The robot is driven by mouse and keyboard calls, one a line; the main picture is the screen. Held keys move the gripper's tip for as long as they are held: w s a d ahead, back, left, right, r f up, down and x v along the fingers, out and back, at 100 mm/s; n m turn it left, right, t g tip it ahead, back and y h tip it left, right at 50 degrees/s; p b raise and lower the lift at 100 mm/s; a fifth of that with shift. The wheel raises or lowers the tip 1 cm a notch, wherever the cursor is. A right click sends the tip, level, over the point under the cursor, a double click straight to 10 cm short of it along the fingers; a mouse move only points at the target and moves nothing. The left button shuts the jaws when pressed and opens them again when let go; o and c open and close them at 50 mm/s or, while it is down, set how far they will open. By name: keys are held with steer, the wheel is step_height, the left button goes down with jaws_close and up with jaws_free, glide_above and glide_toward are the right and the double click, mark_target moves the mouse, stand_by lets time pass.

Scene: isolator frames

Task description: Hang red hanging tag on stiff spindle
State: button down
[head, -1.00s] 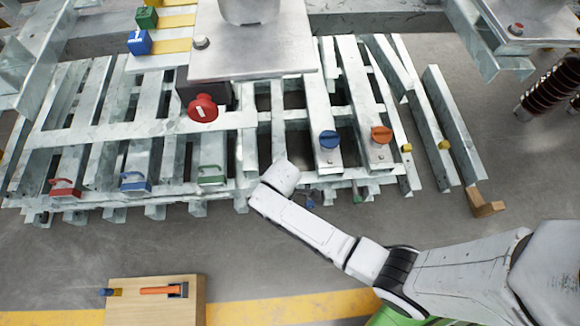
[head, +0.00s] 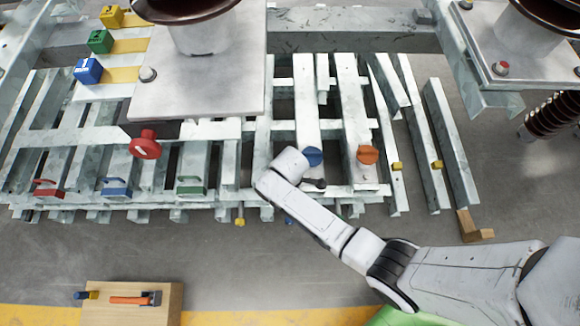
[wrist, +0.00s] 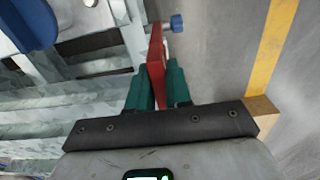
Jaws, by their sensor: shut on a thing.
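My gripper (wrist: 156,88), with green fingers, is shut on the red hanging tag (wrist: 157,62) in the wrist view. The tag is seen nearly edge-on and sticks out past the fingertips. A blue-ended peg (wrist: 177,23) shows just beyond the tag's far end; whether they touch I cannot tell. In the head view my arm's end hides the gripper and tag. No label tells which one is the stiff spindle.
The galvanised frame has a blue knob (head: 313,156) beside my wrist, an orange knob (head: 367,154), a red button (head: 145,145) and red, blue and green handles at left. A wooden block (head: 165,305) stands on the floor, front left. Floor between is clear.

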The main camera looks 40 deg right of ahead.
steer(key=shift+r, duration=0.15)
step_height(320, 180, down, 6)
steer(key=b, duration=0.4)
steer(key=shift+p, duration=0.3)
stand_by(1.9)
